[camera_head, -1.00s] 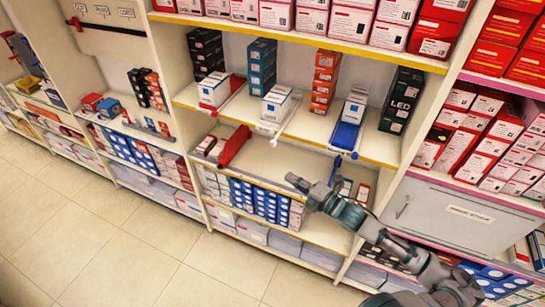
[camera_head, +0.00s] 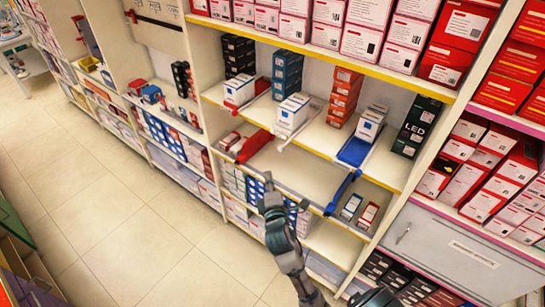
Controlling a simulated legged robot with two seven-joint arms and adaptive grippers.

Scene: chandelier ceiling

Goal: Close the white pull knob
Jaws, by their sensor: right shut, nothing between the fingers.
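A small white pull knob (camera_head: 280,147) is at the front end of a white pusher tray with white boxes (camera_head: 293,112) on it, on the middle shelf. The tray end sticks out past the shelf's yellow front edge. My right gripper (camera_head: 268,182) is below the knob, in front of the lower shelf, pointing up toward it. A gap shows between them in the picture. The gripper looks shut and empty. My left gripper is not in view.
A red tray (camera_head: 254,146) and a blue strip (camera_head: 342,192) are on the lower shelf on either side. A blue tray (camera_head: 355,151) is to the right on the middle shelf. A grey drawer front (camera_head: 455,248) is at lower right. Tiled floor (camera_head: 110,215) is open at left.

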